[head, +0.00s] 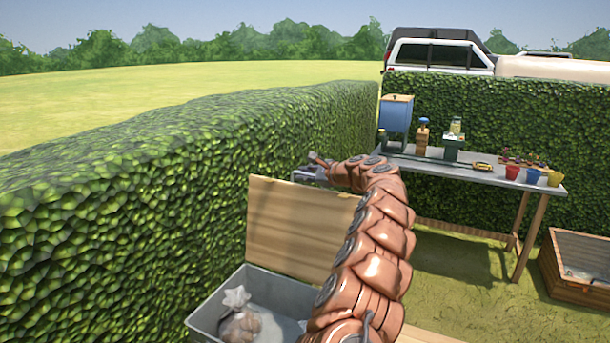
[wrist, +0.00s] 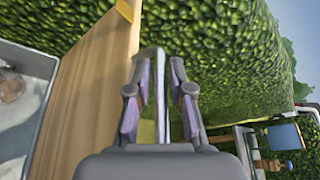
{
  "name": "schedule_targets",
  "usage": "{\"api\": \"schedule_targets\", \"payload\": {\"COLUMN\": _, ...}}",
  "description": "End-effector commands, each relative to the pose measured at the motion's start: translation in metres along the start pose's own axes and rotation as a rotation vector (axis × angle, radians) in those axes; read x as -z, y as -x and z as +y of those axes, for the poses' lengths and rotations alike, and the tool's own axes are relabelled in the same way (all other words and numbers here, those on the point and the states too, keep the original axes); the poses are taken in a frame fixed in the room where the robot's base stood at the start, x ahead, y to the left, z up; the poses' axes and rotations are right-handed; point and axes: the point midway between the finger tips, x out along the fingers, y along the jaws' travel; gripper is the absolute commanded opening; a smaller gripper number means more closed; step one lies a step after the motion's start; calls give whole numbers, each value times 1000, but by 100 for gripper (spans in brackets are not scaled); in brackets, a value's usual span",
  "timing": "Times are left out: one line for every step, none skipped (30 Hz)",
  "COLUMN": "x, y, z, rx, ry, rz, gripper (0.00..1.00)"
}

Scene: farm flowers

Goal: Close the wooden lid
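The wooden lid (head: 290,230) stands open, nearly upright, at the back of a grey box (head: 205,318). In the wrist view the lid (wrist: 95,85) is a slanted tan board left of my gripper (wrist: 160,95), with a yellow piece on its edge. The gripper's purple-padded fingers are spread. A pale upright strip shows between them; I cannot tell what it is. In the head view my gripper (head: 312,172) is at the lid's top edge, near the hedge. I cannot tell whether it touches the lid. My arm hides the lid's right part.
Sacks (head: 240,315) lie in the open box. A tall hedge (head: 150,190) runs close behind the lid on the left. A table (head: 450,168) with tools and coloured pots stands at the right. A wooden planter (head: 565,285) is at the far right, with grass between.

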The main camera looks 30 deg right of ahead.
Motion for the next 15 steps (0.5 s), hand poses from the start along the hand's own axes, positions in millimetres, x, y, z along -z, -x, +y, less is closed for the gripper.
{"api": "schedule_targets", "payload": {"x": 0, "y": 0, "z": 0, "rx": 0, "ry": 0, "rz": 0, "gripper": 13}}
{"api": "schedule_targets", "payload": {"x": 0, "y": 0, "z": 0, "rx": 0, "ry": 0, "rz": 0, "gripper": 10}}
{"api": "schedule_targets", "payload": {"x": 0, "y": 0, "z": 0, "rx": 0, "ry": 0, "rz": 0, "gripper": 6}}
{"api": "schedule_targets", "payload": {"x": 0, "y": 0, "z": 0, "rx": 0, "ry": 0, "rz": 0, "gripper": 3}}
{"api": "schedule_targets", "payload": {"x": 0, "y": 0, "z": 0, "rx": 0, "ry": 0, "rz": 0, "gripper": 0}}
{"api": "schedule_targets", "payload": {"x": 0, "y": 0, "z": 0, "rx": 0, "ry": 0, "rz": 0, "gripper": 0}}
{"api": "schedule_targets", "payload": {"x": 0, "y": 0, "z": 0, "rx": 0, "ry": 0, "rz": 0, "gripper": 0}}
{"api": "schedule_targets", "payload": {"x": 0, "y": 0, "z": 0, "rx": 0, "ry": 0, "rz": 0, "gripper": 0}}
{"api": "schedule_targets", "payload": {"x": 0, "y": 0, "z": 0, "rx": 0, "ry": 0, "rz": 0, "gripper": 0}}
{"api": "schedule_targets", "payload": {"x": 0, "y": 0, "z": 0, "rx": 0, "ry": 0, "rz": 0, "gripper": 0}}
{"api": "schedule_targets", "payload": {"x": 0, "y": 0, "z": 0, "rx": 0, "ry": 0, "rz": 0, "gripper": 0}}
{"api": "schedule_targets", "payload": {"x": 0, "y": 0, "z": 0, "rx": 0, "ry": 0, "rz": 0, "gripper": 0}}
{"api": "schedule_targets", "payload": {"x": 0, "y": 0, "z": 0, "rx": 0, "ry": 0, "rz": 0, "gripper": 0}}
{"api": "schedule_targets", "payload": {"x": 0, "y": 0, "z": 0, "rx": 0, "ry": 0, "rz": 0, "gripper": 0}}
{"api": "schedule_targets", "payload": {"x": 0, "y": 0, "z": 0, "rx": 0, "ry": 0, "rz": 0, "gripper": 0}}
